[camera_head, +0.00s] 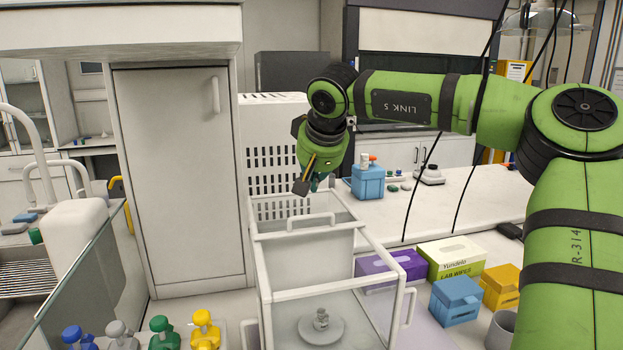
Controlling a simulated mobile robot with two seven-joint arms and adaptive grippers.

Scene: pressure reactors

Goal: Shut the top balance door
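The balance (263,290) is a clear box with a white frame at the lower middle. Inside it a small vial (321,319) stands on the round pan (338,332). The top balance door (290,212) is a clear pane with a white handle (310,219); it appears slid to the back, leaving the front part of the top uncovered. My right gripper (309,187) points down above the rear of the balance, behind and above the handle, seemingly apart from it. Its fingers are partly hidden by its own body, so their opening is unclear. My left gripper is out of view.
A perforated white housing (272,150) stands behind the balance. Right of it are a purple box (392,268), a lab wipes box (452,257), a blue box (455,300) and a yellow box (501,287). Several coloured-cap bottles (163,333) stand at front left.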

